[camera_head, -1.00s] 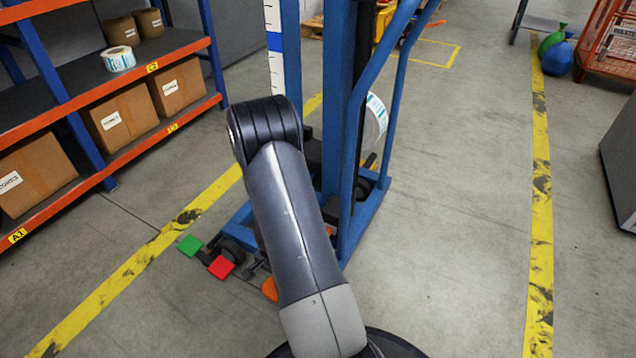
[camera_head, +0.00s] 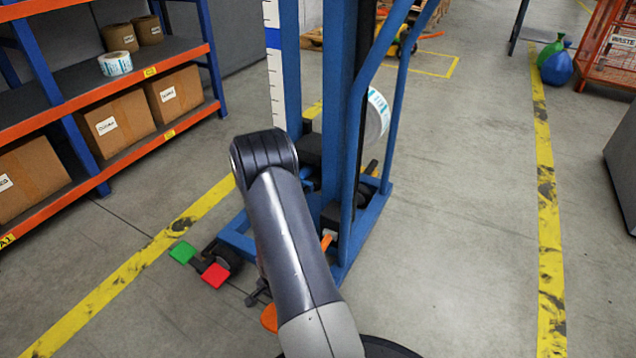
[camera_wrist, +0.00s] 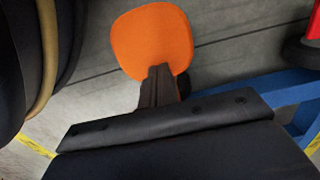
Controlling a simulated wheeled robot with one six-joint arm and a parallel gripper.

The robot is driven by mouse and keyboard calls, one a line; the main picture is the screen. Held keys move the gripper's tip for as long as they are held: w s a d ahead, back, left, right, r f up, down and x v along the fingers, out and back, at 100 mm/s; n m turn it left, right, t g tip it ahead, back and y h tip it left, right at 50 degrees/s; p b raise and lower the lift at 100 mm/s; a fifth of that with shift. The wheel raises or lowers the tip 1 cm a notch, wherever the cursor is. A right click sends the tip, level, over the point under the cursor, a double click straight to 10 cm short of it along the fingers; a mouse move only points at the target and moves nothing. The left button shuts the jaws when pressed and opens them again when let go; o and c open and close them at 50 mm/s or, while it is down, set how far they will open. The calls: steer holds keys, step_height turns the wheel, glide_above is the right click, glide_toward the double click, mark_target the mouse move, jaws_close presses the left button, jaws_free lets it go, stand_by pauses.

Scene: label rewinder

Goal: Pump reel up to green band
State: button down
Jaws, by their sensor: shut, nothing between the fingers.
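The reel (camera_head: 377,113), white with blue print, shows at the right side of the blue stacker frame (camera_head: 338,110), partly behind its bars. An upright white scale (camera_head: 275,85) with a blue band stands at the left of the mast; I see no green band. An orange pedal (camera_head: 269,318) sits low at the frame's front, partly behind my arm. It shows whole in the wrist view (camera_wrist: 152,38). My gripper (camera_wrist: 160,72) is shut and empty, its tips overlapping the pedal's near edge; I cannot tell whether they touch. In the head view my arm hides the gripper.
A green pedal (camera_head: 183,252) and a red pedal (camera_head: 215,275) stick out at the frame's front left. A shelf rack (camera_head: 120,70) with boxes stands at left. A yellow floor line (camera_head: 545,200) runs along the right. The floor between that line and the stacker is clear.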

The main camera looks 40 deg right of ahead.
step_height(320, 180, up, 14)
steer(key=p, duration=0.9)
steer(key=shift+r, duration=0.25)
steer(key=shift+a, duration=0.1)
step_height(320, 180, down, 16)
steer(key=b, duration=1.1)
steer(key=shift+r, duration=0.25)
steer(key=shift+f, duration=0.25)
step_height(320, 180, up, 16)
steer(key=p, duration=1.1)
